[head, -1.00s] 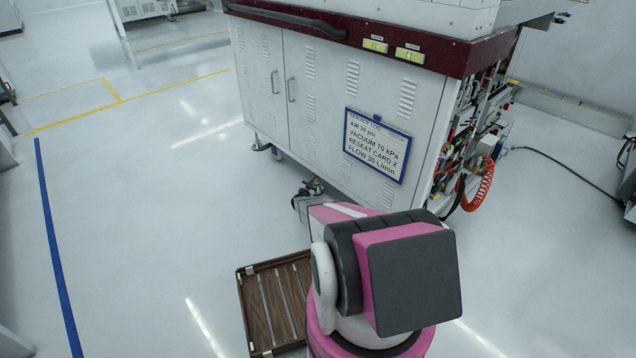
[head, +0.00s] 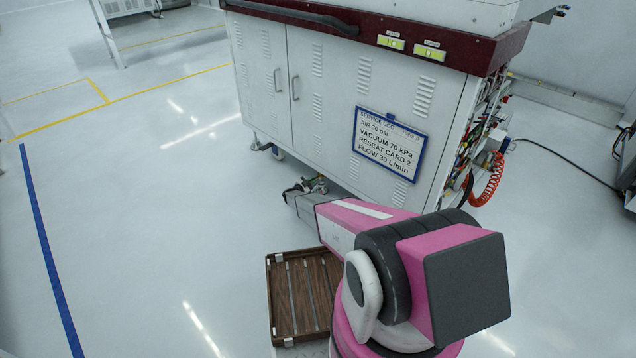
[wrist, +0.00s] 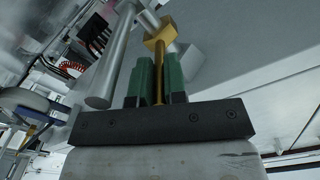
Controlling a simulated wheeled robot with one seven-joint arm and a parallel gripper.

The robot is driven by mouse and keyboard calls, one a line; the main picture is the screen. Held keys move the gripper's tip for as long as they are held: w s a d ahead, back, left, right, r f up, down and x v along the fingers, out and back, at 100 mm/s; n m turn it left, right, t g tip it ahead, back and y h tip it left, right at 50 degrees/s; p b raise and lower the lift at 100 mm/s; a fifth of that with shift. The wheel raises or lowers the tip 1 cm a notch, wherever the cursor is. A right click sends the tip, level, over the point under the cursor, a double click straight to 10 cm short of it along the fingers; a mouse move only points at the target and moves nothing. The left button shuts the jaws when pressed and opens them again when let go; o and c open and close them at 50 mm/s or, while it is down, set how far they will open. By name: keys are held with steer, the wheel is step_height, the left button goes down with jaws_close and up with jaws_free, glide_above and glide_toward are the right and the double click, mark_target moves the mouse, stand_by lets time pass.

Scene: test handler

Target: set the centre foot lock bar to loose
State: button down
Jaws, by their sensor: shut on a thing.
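In the wrist view my gripper (wrist: 155,68) has its two green fingers closed on a thin brass-coloured bar (wrist: 159,44) with a thicker, block-like head beyond the fingertips. It looks like the foot lock bar; its exact setting cannot be told. A grey round rod (wrist: 113,62) passes close beside the left finger. In the head view my gripper (head: 298,194) is low at the bottom edge of the white cabinet (head: 330,105), by a small metal foot assembly (head: 318,183). My arm hides part of that area, and the bar cannot be made out there.
The cabinet's underside is close above the gripper. Its right end has exposed cables and a coiled orange hose (head: 487,180). A brown slatted tray (head: 303,297) is beside my arm's base. The floor to the left is clear, with a blue line (head: 48,245).

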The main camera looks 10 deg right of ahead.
stand_by(0.5)
steer(key=c, duration=1.2)
jaws_free()
steer(key=shift+o, duration=0.2)
steer(key=shift+a, duration=0.1)
steer(key=v, duration=1)
steer(key=shift+s+a, duration=0.2)
steer(key=shift+a, duration=0.1)
steer(key=shift+c, duration=0.3)
